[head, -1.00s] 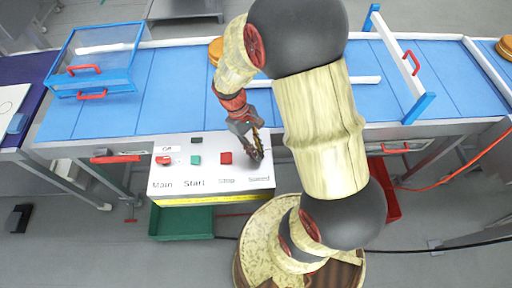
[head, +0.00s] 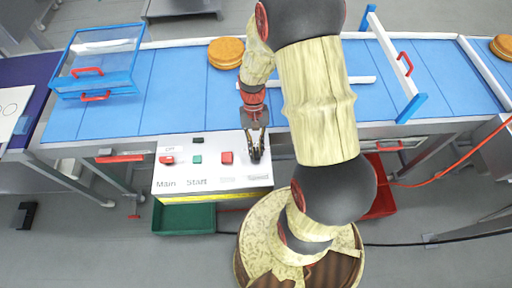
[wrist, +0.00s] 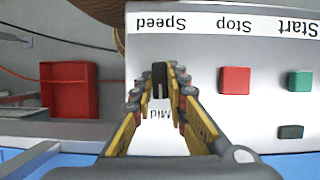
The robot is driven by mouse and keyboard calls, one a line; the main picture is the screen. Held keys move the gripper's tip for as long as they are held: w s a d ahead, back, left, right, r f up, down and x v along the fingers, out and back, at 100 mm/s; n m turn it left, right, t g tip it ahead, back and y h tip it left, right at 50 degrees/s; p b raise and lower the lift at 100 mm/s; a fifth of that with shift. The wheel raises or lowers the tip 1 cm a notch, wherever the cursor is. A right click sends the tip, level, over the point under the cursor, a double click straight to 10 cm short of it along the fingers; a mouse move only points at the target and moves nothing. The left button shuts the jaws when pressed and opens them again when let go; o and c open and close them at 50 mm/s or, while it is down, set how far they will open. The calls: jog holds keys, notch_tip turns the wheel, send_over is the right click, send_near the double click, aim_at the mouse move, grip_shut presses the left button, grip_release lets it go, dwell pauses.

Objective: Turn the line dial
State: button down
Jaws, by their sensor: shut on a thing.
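The line dial (wrist: 160,79) is a narrow dark knob on the white control panel (head: 215,183), by the "Speed" label. In the wrist view it stands between my fingertips, with "Mid" printed below it. My gripper (head: 256,157) points down at the panel's right end and is shut on the dial. In the head view the fingers mostly hide the dial. The wrist view also shows my gripper (wrist: 159,76) with a yellow-sided finger on each side of the knob.
A red stop button (wrist: 235,80) and a green start button (wrist: 299,81) sit beside the dial. A red main switch (head: 166,160) is at the panel's left. Behind runs a blue conveyor (head: 170,95) with a brown round (head: 226,52). A green bin (head: 184,219) stands below.

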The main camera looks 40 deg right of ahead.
jog(key=shift+m, duration=0.3)
jog(key=c, duration=1.8)
grip_release()
jog(key=shift+o, duration=0.2)
jog(key=v, duration=1.2)
jog(key=shift+s+d, duration=0.1)
jog(key=shift+s, duration=0.05)
